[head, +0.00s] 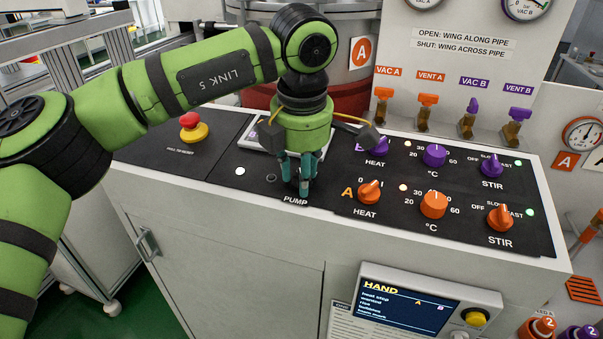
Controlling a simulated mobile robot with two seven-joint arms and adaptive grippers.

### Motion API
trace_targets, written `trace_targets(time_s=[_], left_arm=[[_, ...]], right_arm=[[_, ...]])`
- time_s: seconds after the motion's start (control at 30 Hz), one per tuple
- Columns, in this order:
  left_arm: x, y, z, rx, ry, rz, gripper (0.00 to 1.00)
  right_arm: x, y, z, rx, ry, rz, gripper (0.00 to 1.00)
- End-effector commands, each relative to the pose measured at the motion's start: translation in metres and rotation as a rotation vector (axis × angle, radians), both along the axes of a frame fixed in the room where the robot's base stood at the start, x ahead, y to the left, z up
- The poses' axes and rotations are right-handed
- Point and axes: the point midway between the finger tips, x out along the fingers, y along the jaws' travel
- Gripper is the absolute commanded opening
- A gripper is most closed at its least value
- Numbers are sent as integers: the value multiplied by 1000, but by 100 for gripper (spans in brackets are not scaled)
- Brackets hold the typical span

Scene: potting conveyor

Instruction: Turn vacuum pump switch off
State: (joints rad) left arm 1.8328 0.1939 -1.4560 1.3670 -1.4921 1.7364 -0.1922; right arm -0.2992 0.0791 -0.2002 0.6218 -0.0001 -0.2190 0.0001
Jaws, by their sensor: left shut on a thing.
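My left gripper (297,178) comes down from above onto the black console panel, directly behind the PUMP label (295,201). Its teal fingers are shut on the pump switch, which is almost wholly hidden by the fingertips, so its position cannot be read. A lit white lamp (240,171) and a dark round lamp or button (271,178) sit on the panel to the left of the fingers. My right gripper is not in view.
Right of the gripper are the orange heat knob (369,192), purple temperature knob (433,156) and orange stir knob (499,217). A red emergency button (191,121) stands at left. Valves, including an orange one (427,100), line the back. A display box (425,300) hangs in front.

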Motion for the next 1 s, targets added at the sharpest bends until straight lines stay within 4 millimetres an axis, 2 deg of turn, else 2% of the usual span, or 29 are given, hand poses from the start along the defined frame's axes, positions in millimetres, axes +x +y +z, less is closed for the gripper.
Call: trace_targets(time_s=[0.03,0.27,0.3,0.33,0.73,0.87,1.0], left_arm=[[-1,3,-5,8,11,22,3],[-2,3,-4,10,14,23,3],[-2,3,-4,10,15,23,51],[-2,3,-4,9,13,23,58],[-1,1,3,3,6,22,58],[-3,1,20,2,3,22,58],[-7,1,50,1,3,22,58]], right_arm=[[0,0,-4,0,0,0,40],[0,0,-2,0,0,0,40],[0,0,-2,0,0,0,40],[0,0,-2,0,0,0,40],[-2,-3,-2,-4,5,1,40],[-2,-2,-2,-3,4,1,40],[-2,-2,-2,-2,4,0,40]])
